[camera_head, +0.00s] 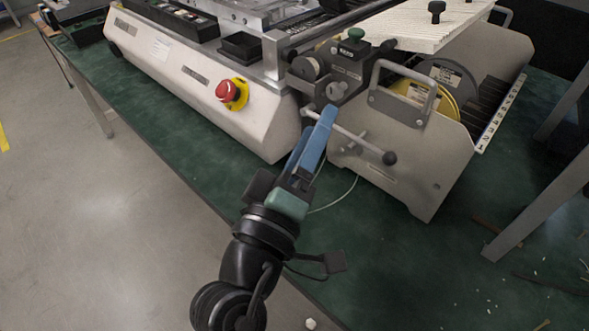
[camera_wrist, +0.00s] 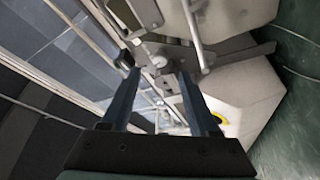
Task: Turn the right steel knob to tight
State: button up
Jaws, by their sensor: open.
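A small steel knob (camera_head: 337,90) sits on the dark bracket at the front of the machine's right-hand unit. It also shows in the wrist view (camera_wrist: 159,62), between and beyond my fingertips. A second round grey knob (camera_head: 309,67) is to its upper left in the head view. My gripper (camera_head: 322,118) has blue fingers and is just below and in front of the steel knob. In the wrist view my gripper (camera_wrist: 155,80) is open, with nothing visible between its fingers. I cannot tell whether a fingertip touches the knob.
A lever with a black ball end (camera_head: 388,157) sticks out to the right of my fingers. A metal handle (camera_head: 404,92) stands on the unit's side plate. A red emergency stop (camera_head: 231,92) is to the left. The green tabletop (camera_head: 385,250) is mostly clear in front.

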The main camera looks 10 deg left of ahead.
aim_at(335, 95)
jog(key=b+v, duration=0.1)
jog(key=v, duration=0.6)
jog(key=d+r+n+g+y+p, duration=0.1)
jog(key=d+r+n+y+p, duration=0.3)
jog(key=n+p, duration=1.3)
jog(key=w+m+p, duration=0.1)
jog(key=w+p, duration=0.1)
jog(key=w, duration=0.2)
jog(key=w+m+p, duration=0.2)
jog(key=w+p, duration=0.1)
jog(key=w, duration=0.1)
jog(key=w+f+m+y+p, duration=0.1)
jog(key=w+p, duration=0.2)
jog(key=w, duration=0.1)
jog(key=shift+d+m, duration=0.1)
jog(key=shift+m, duration=0.3)
jog(key=shift+c, duration=0.3)
grip_shut()
